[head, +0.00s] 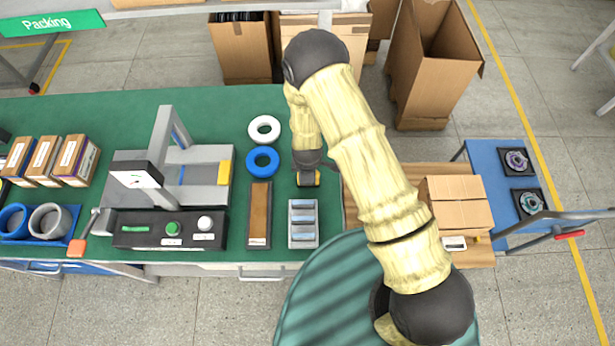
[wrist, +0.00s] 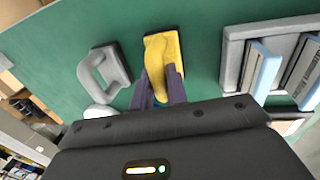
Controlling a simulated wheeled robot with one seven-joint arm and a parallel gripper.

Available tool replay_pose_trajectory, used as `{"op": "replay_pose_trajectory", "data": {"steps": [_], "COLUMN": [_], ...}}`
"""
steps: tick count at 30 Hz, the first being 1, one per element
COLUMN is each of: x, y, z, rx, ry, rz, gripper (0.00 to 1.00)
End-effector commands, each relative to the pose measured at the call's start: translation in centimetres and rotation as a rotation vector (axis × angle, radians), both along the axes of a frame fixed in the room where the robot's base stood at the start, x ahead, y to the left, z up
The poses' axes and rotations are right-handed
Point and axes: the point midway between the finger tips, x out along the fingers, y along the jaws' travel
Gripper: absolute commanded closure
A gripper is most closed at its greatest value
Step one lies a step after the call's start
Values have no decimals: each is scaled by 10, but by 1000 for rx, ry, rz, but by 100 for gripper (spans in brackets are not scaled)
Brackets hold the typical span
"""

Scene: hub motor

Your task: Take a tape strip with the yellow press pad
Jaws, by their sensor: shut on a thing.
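The yellow press pad (wrist: 163,58), with a dark base, is between the two fingers of my gripper (wrist: 160,90) in the wrist view. The fingers are shut on it. In the head view my gripper (head: 308,170) is over the green bench, and part of the yellow pad (head: 308,179) shows below it. I cannot tell whether its base touches the bench. A grey rack (head: 303,240) with several light-blue-topped strips, perhaps the tape strips, lies just below the gripper in the head view. It also shows at the right of the wrist view (wrist: 233,62).
A grey handled object (wrist: 104,72) stands left of the pad in the wrist view. A blue ring (head: 262,161), a white ring (head: 264,129) and a tray with a brown surface (head: 258,212) lie left of my gripper. A grey press fixture (head: 210,196) stands farther left.

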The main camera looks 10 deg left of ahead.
Motion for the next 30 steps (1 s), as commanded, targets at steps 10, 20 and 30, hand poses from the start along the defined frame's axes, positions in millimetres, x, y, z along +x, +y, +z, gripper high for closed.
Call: {"op": "replay_pose_trajectory", "data": {"steps": [10,20,30], "x": [1,0,0], "y": [0,1,1], "z": [7,49,94], "rx": [0,1,0], "ry": [-2,-4,-2], "rz": [0,3,2], "gripper": [100,100,100]}}
